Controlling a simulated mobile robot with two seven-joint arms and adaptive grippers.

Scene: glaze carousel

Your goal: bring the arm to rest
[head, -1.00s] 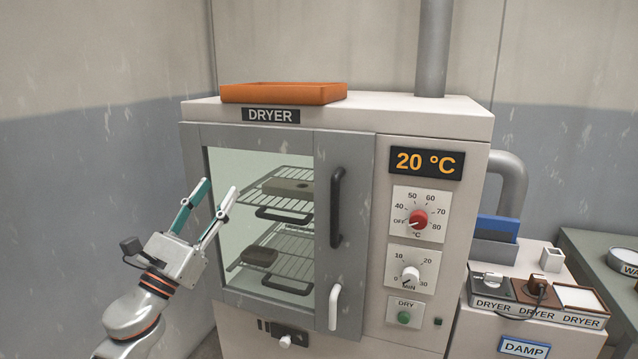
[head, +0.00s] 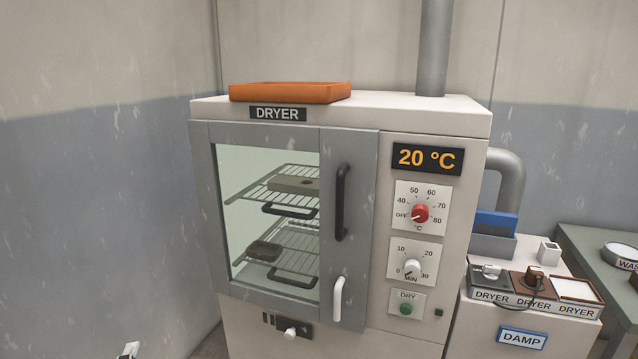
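Only a small light-coloured tip (head: 128,350) of my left arm or gripper shows at the bottom left edge of the head view. Whether its fingers are open or shut is hidden below the frame. It is apart from the dryer (head: 350,115). My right gripper is not in view.
The dryer door (head: 348,275) is shut, with several handles and knobs on the front. Wire racks (head: 290,240) inside hold dark and grey pieces. An orange tray (head: 290,92) lies on top. At right stand a labelled bench (head: 480,335) and a green table (head: 590,240). The space left of the dryer is clear.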

